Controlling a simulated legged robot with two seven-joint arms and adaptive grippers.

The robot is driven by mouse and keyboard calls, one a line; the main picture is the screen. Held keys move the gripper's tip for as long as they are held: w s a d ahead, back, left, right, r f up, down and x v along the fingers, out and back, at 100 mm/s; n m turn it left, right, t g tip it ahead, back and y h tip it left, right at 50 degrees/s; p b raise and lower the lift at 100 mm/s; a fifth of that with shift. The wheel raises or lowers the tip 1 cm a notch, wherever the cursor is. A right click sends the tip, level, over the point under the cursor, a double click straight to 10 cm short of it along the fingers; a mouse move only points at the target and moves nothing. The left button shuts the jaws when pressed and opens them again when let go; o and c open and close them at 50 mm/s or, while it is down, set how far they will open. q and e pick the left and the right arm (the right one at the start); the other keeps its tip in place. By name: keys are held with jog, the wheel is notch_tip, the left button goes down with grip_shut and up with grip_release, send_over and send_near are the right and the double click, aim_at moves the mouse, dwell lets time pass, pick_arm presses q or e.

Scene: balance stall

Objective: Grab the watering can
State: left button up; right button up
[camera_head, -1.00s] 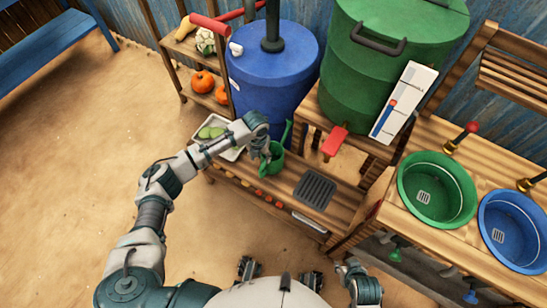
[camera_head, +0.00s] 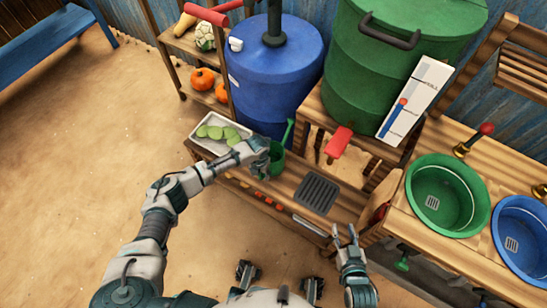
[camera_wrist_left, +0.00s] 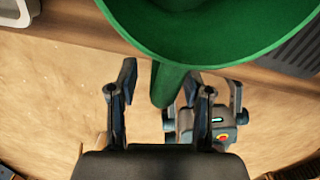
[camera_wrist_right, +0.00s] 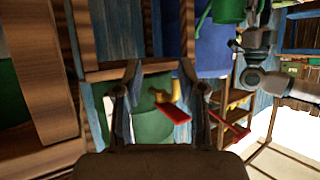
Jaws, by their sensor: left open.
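The green watering can (camera_head: 278,158) stands on the low wooden bench, between the white tray and the dark grate. My left gripper (camera_head: 262,166) is at the can's near left side and hides part of it. In the left wrist view the can's wide green body (camera_wrist_left: 215,45) fills the top. A green strip of it, perhaps the handle, reaches down between the open fingers of my left gripper (camera_wrist_left: 166,90); I cannot tell if they touch it. My right gripper (camera_head: 346,236) is open and empty, in front of the bench's right end; its spread fingers also show in the right wrist view (camera_wrist_right: 160,85).
The white tray (camera_head: 206,143) with green pieces is left of the can, and the dark grate (camera_head: 317,193) is right of it. The blue barrel (camera_head: 262,75) stands behind. The green barrel (camera_head: 365,65) and basins (camera_head: 440,222) are to the right. Sandy ground lies open at left.

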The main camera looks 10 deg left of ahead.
pick_arm(q)
notch_tip(320, 180, down, 2)
jog(key=shift+f, duration=0.35)
jog(key=shift+r, duration=0.1)
pick_arm(e)
jog(key=shift+w+a+r+t, duration=0.2)
jog(key=shift+w+r+t, duration=0.15)
jog(key=shift+r+t, duration=0.1)
jog(key=shift+w+a+r+t, duration=0.15)
jog(key=shift+w+r+t, duration=0.2)
jog(key=shift+r, duration=0.1)
pick_arm(q)
grip_shut()
pick_arm(e)
jog(key=shift+f, duration=0.1)
